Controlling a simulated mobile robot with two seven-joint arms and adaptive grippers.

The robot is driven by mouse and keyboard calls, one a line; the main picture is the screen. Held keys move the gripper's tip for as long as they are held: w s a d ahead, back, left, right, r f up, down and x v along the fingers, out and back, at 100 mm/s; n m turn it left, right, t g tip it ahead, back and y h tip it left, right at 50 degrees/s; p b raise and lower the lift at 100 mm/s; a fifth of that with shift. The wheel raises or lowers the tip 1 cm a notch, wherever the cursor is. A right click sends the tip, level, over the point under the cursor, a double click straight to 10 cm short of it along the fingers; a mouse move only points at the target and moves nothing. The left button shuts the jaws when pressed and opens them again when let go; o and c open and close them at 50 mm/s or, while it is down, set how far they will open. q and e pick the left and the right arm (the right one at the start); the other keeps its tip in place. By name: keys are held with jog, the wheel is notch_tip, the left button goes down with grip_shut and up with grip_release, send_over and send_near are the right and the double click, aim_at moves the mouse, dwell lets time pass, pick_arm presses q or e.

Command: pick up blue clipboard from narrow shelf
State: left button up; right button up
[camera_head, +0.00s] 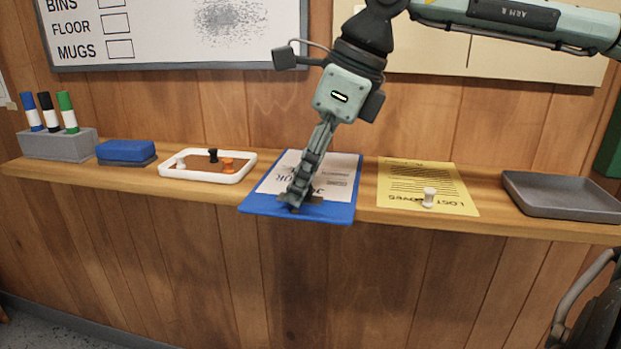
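The blue clipboard (335,213) lies flat on the narrow wooden shelf (218,190), its near edge at the shelf's front. A white printed sheet (336,170) is on it. My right gripper (297,201) reaches down from above, its fingertips at the near part of the clipboard, by its dark clip (315,200). The fingers overlap in this view, so I cannot tell whether they are open or shut, or whether they grip the board. My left gripper is not in view.
Left of the clipboard are a white tray (243,173) with pins, a blue eraser (126,150) and a marker holder (60,144). A whiteboard (170,45) hangs behind.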

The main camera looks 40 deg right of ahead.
jog(key=shift+f, duration=0.1)
jog(key=shift+c, duration=0.2)
grip_shut()
